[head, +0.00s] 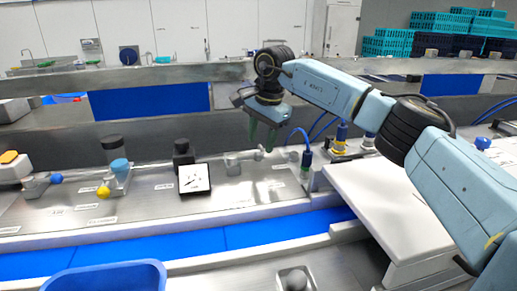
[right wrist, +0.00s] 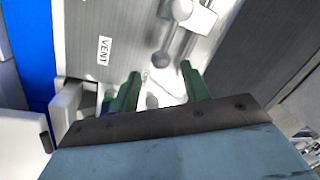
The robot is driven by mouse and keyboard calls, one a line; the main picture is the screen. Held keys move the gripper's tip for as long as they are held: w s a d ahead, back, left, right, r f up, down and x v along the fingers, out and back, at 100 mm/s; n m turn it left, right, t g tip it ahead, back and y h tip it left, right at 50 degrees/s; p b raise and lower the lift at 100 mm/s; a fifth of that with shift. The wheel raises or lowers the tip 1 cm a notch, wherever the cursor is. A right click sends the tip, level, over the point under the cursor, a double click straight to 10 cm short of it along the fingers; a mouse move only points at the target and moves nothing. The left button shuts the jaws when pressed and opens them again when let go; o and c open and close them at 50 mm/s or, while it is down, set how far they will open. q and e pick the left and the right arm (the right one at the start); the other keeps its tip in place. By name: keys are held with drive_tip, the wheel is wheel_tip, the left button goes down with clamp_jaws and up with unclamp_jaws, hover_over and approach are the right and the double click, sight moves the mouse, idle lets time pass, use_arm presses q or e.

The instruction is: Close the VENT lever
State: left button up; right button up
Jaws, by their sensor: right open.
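The VENT lever (right wrist: 173,42) is a bright metal arm with a round ball end, running from a pale hub (right wrist: 195,15) on a metal panel. A white label reading VENT (right wrist: 104,50) is beside it. In the head view the metal lever (head: 245,156) points right, its ball end below my right gripper. My right gripper (head: 262,138) has green fingers pointing down and is open. In the right wrist view its fingertips (right wrist: 161,70) stand either side of the ball end in the picture; contact cannot be told. My left gripper is not in view.
A white gauge (head: 195,179) stands left of the lever. Levers with yellow (head: 103,192) and blue (head: 56,178) knobs are farther left. A blue bin (head: 105,275) is at the front.

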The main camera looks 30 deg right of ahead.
sight(259, 153)
drive_tip(key=f, duration=0.3)
drive_tip(key=shift+w+a+f, duration=0.1)
drive_tip(key=shift+w+f, duration=0.3)
drive_tip(key=shift+f, duration=0.25)
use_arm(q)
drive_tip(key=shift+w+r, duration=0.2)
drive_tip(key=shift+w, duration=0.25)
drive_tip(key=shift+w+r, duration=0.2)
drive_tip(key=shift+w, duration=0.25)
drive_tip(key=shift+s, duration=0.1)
use_arm(e)
drive_tip(key=c, duration=0.3)
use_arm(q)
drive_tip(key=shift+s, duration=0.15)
use_arm(e)
clamp_jaws()
